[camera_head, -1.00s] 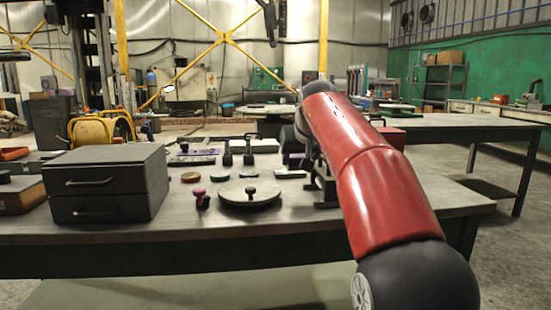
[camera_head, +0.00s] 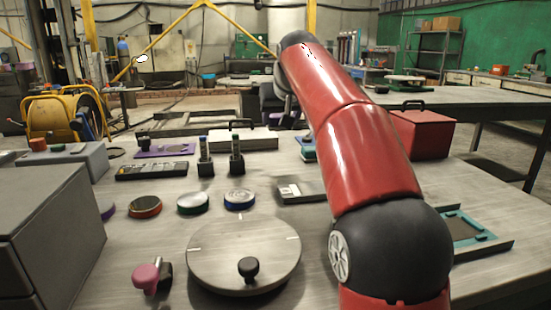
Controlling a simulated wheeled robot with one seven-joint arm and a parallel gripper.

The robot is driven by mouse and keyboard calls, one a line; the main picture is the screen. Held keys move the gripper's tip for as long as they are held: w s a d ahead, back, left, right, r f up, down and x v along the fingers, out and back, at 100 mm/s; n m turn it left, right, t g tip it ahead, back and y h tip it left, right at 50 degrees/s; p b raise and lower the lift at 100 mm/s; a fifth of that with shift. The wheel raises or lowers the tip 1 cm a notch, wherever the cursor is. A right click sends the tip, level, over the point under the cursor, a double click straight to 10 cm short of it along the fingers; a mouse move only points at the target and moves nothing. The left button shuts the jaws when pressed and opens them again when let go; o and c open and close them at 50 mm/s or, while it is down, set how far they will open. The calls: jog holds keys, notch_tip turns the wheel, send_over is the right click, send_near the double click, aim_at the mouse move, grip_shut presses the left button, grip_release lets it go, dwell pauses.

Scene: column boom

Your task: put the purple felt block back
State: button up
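I cannot pick out a purple felt block for certain. A purple flat piece (camera_head: 165,151) lies at the back left of the table, with a small dark knobbed object (camera_head: 144,143) at its left end. A bit of another purple thing (camera_head: 107,211) shows at the right edge of the grey drawer cabinet (camera_head: 45,225), which hides part of it. A teal-lined tray (camera_head: 468,229) lies at the right, partly behind my arm. My gripper is not in view; my red and black arm rises across the right of centre and its far end is hidden.
A round metal turntable (camera_head: 243,262) with a black knob fills the near middle, with a pink-knobbed object (camera_head: 147,277) beside it. Red, green and blue-rimmed discs (camera_head: 193,203) lie behind it. Two dark upright holders (camera_head: 237,157) and a red box (camera_head: 424,132) stand farther back.

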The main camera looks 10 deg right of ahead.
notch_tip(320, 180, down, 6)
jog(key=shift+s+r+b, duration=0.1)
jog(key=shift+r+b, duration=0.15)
jog(key=shift+b, duration=0.8)
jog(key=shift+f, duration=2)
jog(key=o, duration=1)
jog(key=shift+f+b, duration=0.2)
jog(key=shift+b, duration=0.15)
